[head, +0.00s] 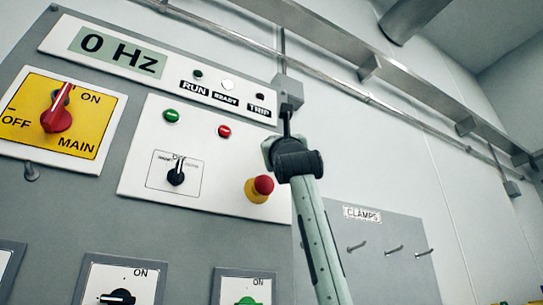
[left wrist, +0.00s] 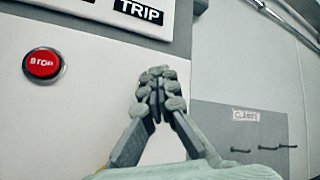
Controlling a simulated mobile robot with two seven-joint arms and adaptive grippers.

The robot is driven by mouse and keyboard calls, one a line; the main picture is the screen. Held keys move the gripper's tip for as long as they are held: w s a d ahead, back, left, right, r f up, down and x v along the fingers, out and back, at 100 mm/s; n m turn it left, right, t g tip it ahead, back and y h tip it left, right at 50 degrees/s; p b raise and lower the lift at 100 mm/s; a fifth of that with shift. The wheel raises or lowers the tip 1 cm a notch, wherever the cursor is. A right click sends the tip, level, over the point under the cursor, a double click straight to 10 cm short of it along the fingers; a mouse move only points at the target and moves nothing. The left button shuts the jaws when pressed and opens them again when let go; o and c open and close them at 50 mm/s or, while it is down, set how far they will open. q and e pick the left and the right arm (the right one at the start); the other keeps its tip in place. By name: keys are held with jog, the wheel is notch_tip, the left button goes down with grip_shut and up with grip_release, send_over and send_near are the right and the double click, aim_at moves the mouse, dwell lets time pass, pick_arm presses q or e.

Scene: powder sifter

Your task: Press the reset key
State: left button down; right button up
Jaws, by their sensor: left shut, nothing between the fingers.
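No key labelled reset can be read in either view. The drive panel (head: 135,185) shows a "0 Hz" display (head: 117,52) above it, with RUN, READY and TRIP lamps; the READY lamp (head: 228,85) looks white and the TRIP lamp (head: 260,97) dark. A green button (head: 171,115) and a red STOP button (head: 224,131) sit below; the STOP button also shows in the left wrist view (left wrist: 43,64). My left gripper (head: 287,118) is raised at the panel's right edge. Its fingertips (left wrist: 160,84) are together and empty, right of STOP and below the TRIP label. My right gripper is out of view.
A red emergency-stop knob (head: 263,186) on a yellow base juts out left of my forearm. A small selector (head: 177,176) and the MAIN switch (head: 58,118) are further left. A grey conduit box (head: 288,92) is near my gripper. A clamps board (head: 385,250) with hooks is at right.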

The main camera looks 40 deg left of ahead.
pick_arm(q)
jog(key=shift+s+d+f, duration=0.1)
jog(key=shift+s+d, duration=0.2)
jog(key=shift+d, duration=0.4)
jog(key=d, duration=0.1)
jog(key=s+d, duration=0.1)
jog(key=d, duration=0.1)
jog(key=s+d, duration=0.1)
jog(key=shift+d+b, duration=0.35)
jog(key=shift+b, duration=0.05)
dwell(0.9)
